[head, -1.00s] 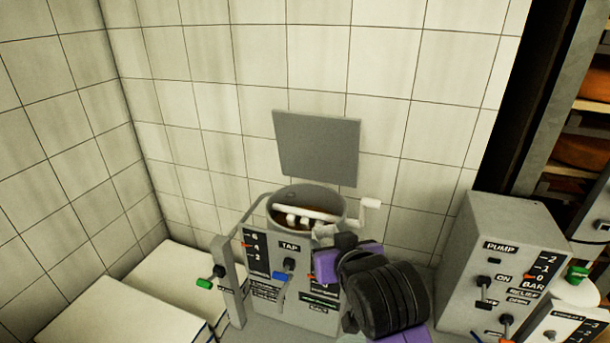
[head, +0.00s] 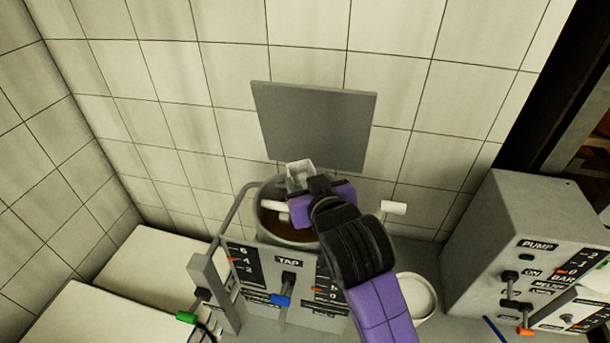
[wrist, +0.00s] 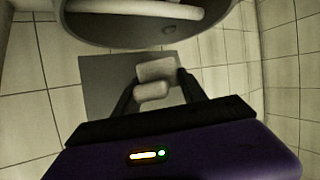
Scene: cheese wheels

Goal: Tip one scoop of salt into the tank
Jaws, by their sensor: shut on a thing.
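The tank (head: 270,232) is a round grey vessel behind the TAP panel, with brown contents and a white stirring bar inside. It shows upside down at the top of the wrist view (wrist: 88,32). My gripper (head: 313,184) is shut on a small pale scoop (head: 299,175), held above the tank's far rim. The scoop also shows between the fingers in the wrist view (wrist: 155,70). Whether salt is in the scoop, and how far it is tilted, I cannot tell. My wrist hides the tank's right part.
A pale round tub (head: 430,291) stands right of the tank, partly behind my arm. A crank handle (head: 394,208) sticks out at the tank's right. The PUMP box (head: 520,215) is further right. A grey plate (head: 318,125) is on the tiled wall behind. White blocks (head: 150,265) lie left.

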